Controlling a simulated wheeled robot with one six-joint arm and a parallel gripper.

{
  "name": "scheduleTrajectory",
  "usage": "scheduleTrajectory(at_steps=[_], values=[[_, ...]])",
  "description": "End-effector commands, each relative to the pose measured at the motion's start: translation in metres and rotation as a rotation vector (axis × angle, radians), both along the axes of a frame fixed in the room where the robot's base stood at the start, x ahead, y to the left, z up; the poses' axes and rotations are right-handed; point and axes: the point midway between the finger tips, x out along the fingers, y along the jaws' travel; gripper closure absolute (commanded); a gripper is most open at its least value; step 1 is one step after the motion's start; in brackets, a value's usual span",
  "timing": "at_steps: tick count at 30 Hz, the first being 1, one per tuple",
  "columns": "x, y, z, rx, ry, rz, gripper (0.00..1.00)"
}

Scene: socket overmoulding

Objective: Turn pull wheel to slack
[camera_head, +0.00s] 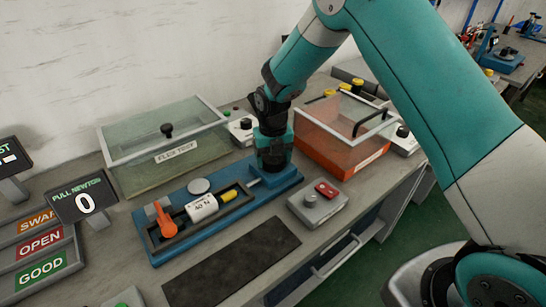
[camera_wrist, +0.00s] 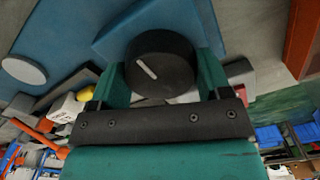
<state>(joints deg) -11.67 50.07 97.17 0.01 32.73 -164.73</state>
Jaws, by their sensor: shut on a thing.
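The pull wheel (camera_wrist: 165,65) is a black round knob with a white line mark. In the wrist view it sits between the two teal fingers of my gripper (camera_wrist: 166,72), which is shut on it. The white mark runs diagonally. In the head view my gripper (camera_head: 273,155) points down over the right end of the blue pull fixture (camera_head: 158,256) and hides the wheel. The pull newton display (camera_head: 84,203) reads 0.
A grey box with a red switch (camera_head: 318,203) is in front. A dark mat (camera_head: 232,262) lies on the bench. Swap, open and good signs (camera_head: 41,243) are at left.

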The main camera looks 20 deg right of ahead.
Motion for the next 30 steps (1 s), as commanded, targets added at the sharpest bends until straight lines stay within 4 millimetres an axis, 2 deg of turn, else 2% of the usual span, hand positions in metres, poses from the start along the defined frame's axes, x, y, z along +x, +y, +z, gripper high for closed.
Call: scheduleTrajectory(at_steps=[5,6,8,9,16,20,23,30], values=[[0.001,-0.001,0.001,0.000,-0.004,0.000,0.53],[0.001,-0.001,0.001,0.000,-0.003,0.000,0.20],[0.001,0.000,0.001,0.000,-0.003,-0.001,0.06],[0.001,0.000,0.001,0.000,-0.002,-0.001,0.04],[0.000,0.000,0.001,0.000,-0.001,0.000,0.04],[0.001,0.000,0.008,0.001,-0.003,0.000,0.04],[0.001,0.000,0.023,0.001,-0.005,-0.001,0.04],[0.001,0.000,0.083,0.002,-0.007,-0.001,0.04]])
